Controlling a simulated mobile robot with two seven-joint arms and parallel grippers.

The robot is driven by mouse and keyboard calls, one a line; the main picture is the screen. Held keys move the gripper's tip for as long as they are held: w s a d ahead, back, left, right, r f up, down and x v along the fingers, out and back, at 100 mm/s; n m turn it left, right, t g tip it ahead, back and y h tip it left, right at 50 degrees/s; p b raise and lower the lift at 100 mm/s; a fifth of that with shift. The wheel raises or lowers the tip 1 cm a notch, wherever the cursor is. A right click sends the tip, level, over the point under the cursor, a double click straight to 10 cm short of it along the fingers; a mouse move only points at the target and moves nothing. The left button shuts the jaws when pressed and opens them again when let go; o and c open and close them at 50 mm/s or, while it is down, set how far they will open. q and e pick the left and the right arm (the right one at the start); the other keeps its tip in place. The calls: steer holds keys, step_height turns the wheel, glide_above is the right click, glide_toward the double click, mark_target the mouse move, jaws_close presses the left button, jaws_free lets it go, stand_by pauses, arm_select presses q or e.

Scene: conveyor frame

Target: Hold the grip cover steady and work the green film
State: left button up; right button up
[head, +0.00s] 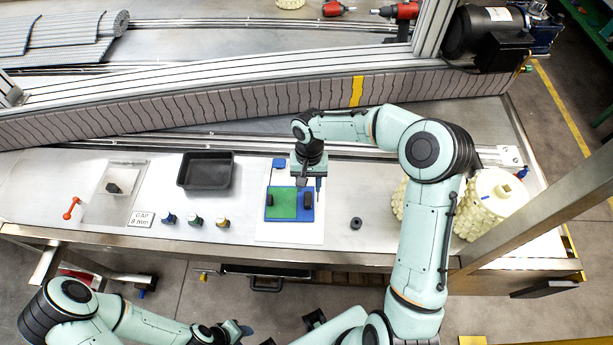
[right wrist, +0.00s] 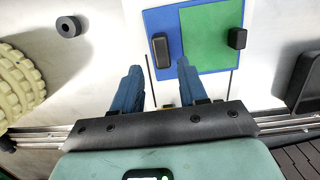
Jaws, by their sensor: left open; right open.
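The green film (head: 286,212) lies flat on a blue pad (head: 299,215), on a white board (head: 275,238). One black block (head: 270,200) sits at the film's left edge; another black block (head: 307,200) sits on the bare blue strip at right. I cannot tell which part is the grip cover. In the right wrist view, my right gripper (right wrist: 158,80) is open and empty, its blue fingers apart beside the blue pad (right wrist: 160,20) and green film (right wrist: 212,45). In the head view it hangs over the pad's far edge. My left gripper (head: 240,329) is open, low in front of the table.
A black tray (head: 206,171), several small bottles (head: 195,220) and a gap sign (head: 142,218) stand left of the board. A black ring (head: 356,223) lies to its right, near cream rollers (head: 490,205). The conveyor frame (head: 200,103) runs behind.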

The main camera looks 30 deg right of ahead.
mark_target(308, 197)
steer(key=f+b, duration=0.1)
steer(key=f, duration=0.1)
steer(key=f+b, duration=0.1)
steer(key=f, duration=0.1)
steer(key=f+b, duration=0.1)
steer(key=f, duration=0.1)
steer(key=shift+s+a+f+b, duration=0.2)
steer(key=shift+s+a+b, duration=0.05)
steer(key=shift+s+b, duration=0.1)
steer(key=shift+w, duration=0.1)
jaws_close()
steer(key=shift+c, duration=1.9)
jaws_free()
arm_select(q)
steer(key=f, duration=0.1)
steer(key=s+f, duration=0.1)
steer(key=f, duration=0.1)
steer(key=s+f, duration=0.1)
steer(key=shift+s+f, duration=0.15)
steer(key=shift+f, duration=0.25)
arm_select(e)
jaws_close()
